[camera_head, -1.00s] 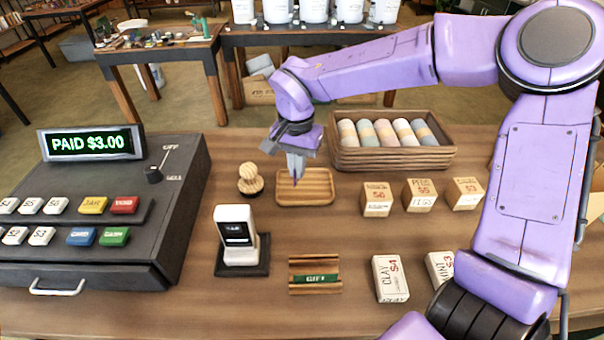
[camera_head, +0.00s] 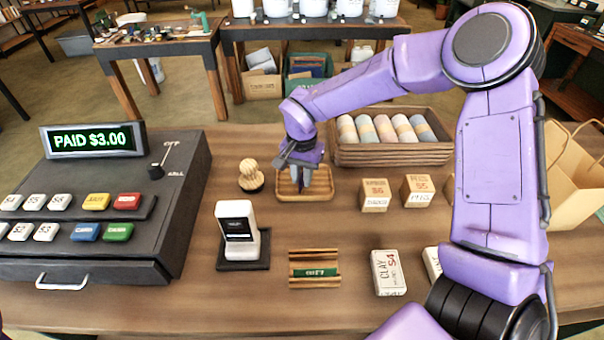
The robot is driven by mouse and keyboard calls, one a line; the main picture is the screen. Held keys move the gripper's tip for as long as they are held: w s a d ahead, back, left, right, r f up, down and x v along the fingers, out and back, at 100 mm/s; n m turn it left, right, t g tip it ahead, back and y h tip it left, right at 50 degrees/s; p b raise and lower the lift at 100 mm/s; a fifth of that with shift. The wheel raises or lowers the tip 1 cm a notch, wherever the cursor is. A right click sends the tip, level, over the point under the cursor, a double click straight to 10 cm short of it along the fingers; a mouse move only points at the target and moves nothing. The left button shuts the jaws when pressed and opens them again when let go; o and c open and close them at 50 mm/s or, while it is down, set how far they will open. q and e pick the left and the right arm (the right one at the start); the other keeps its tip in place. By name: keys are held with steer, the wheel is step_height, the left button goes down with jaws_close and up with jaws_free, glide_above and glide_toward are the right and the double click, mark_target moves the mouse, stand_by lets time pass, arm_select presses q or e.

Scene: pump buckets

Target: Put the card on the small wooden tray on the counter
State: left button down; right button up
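The small wooden tray (camera_head: 321,196) lies on the counter near its middle, behind the card reader. My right gripper (camera_head: 300,186) points down over the tray, its fingertips at or just above the tray floor. The fingers are small and partly overlapped, so I cannot tell whether they are apart or hold something thin. A green card marked GIFT (camera_head: 316,271) sits in a slatted wooden holder (camera_head: 315,283) nearer the front. No other card is clearly visible. My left gripper is out of view.
A register (camera_head: 88,262) reading PAID $3.00 fills the left. A card reader (camera_head: 238,229), a wooden stamp (camera_head: 250,176), a basket of rolls (camera_head: 390,157) and priced boxes (camera_head: 376,195) surround the tray. A paper bag (camera_head: 572,185) stands at the right.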

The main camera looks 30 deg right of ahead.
step_height(320, 180, up, 12)
steer(key=shift+r+b, duration=0.2)
steer(key=shift+b, duration=0.1)
stand_by(0.3)
steer(key=shift+r, duration=0.1)
